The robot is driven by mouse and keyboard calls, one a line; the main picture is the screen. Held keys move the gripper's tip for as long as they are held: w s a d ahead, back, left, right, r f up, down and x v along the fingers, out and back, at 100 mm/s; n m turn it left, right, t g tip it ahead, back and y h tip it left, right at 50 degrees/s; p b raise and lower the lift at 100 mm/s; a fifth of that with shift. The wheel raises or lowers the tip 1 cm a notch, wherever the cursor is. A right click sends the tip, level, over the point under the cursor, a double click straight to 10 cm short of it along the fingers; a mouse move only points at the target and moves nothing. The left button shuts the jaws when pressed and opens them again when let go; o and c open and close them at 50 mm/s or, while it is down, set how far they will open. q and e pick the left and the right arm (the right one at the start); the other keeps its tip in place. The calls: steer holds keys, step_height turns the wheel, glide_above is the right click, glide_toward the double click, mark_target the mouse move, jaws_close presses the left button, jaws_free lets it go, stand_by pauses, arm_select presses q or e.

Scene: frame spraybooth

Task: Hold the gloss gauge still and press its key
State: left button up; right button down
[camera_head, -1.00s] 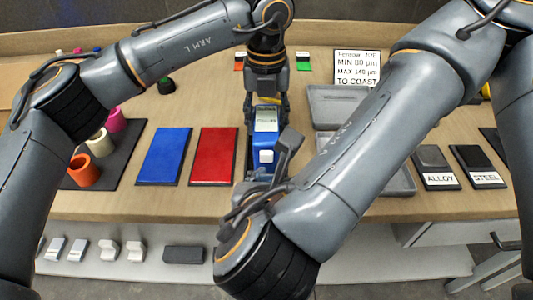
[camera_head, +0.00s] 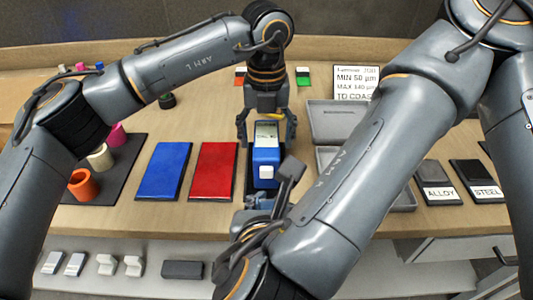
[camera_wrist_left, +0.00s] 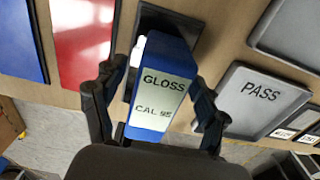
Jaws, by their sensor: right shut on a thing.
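The gloss gauge (camera_head: 266,148) is a blue box with a pale display and a white key (camera_head: 266,172) on its near part. It stands at the middle of the table on a dark base. In the left wrist view the gauge (camera_wrist_left: 158,85) reads "GLOSS" and "CAL 95". My left gripper (camera_head: 267,130) is open above the far end of the gauge, one finger on each side, with gaps.
A blue panel (camera_head: 163,172) and a red panel (camera_head: 214,172) lie left of the gauge. A grey PASS tray (camera_wrist_left: 255,98) and another grey tray (camera_head: 336,122) lie to its right. Colored cups stand at left.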

arm_select(q)
steer(key=shift+r, duration=0.1)
step_height(320, 180, up, 12)
stand_by(0.5)
arm_select(e)
steer(key=shift+a, duration=0.1)
